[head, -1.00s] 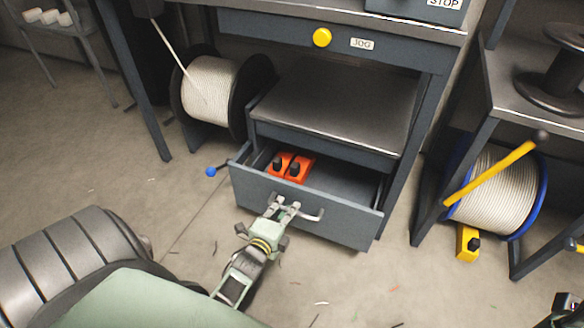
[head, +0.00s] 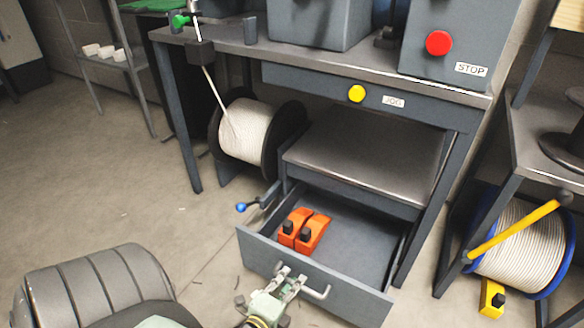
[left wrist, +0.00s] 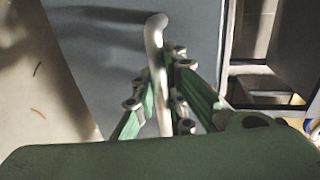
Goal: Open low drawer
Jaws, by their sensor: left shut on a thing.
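The low drawer (head: 300,275) under the bench stands pulled well out, its inside showing from above. Two orange things with black knobs (head: 304,232) lie in it toward the left. My left gripper (head: 284,281) is at the left part of the drawer's bar handle (head: 318,292), shut on it. In the left wrist view the handle (left wrist: 155,60) runs between the green fingers of the gripper (left wrist: 162,95), with the drawer front (left wrist: 100,50) behind. My right gripper does not show.
A cable reel (head: 246,130) stands left of the drawer, with a blue-knobbed lever (head: 242,207) close by. At right are a blue-rimmed reel (head: 527,240), a yellow bar (head: 515,230) and a yellow block (head: 492,298).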

